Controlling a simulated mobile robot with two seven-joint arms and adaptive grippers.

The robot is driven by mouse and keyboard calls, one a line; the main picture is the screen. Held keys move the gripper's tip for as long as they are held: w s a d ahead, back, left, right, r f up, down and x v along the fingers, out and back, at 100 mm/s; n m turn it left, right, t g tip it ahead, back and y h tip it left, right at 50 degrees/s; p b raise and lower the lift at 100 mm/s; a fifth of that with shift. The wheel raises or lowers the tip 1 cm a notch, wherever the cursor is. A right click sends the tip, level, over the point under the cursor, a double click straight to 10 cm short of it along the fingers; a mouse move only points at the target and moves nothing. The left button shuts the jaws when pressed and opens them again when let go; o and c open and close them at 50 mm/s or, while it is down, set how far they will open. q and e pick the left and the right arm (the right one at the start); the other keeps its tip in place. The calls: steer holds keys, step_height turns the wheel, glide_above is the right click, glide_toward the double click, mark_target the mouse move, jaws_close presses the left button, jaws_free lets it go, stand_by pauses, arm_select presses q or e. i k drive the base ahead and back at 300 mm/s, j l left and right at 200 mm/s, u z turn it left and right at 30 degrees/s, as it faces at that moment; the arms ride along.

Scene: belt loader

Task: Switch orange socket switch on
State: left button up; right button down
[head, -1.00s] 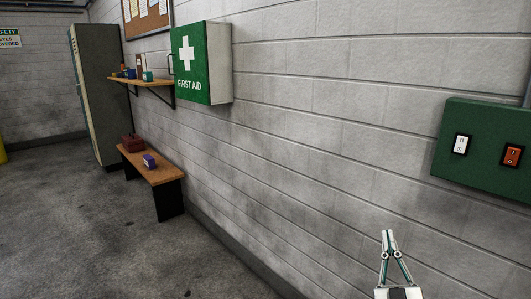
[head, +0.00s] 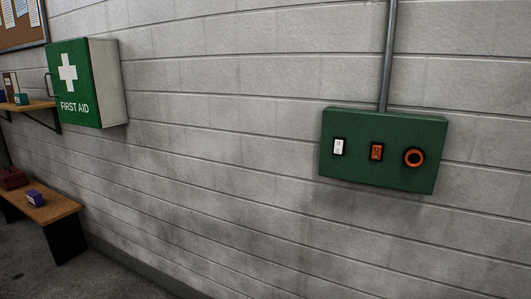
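The orange socket switch (head: 376,152) is a small orange rocker in a black frame, in the middle of a green panel (head: 350,177) on the block wall. A white rocker switch (head: 338,147) is to its left. The rocker is too small to tell which side is pressed. Neither of my grippers shows in the head view now.
A grey conduit (head: 389,55) runs up the wall from the panel. A green first aid box (head: 75,95) juts from the wall at left. Below it is a bench (head: 45,212) with a purple box (head: 35,197). The wall around the panel is clear.

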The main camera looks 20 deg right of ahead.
mark_target(376, 152)
steer(key=z, duration=1.35)
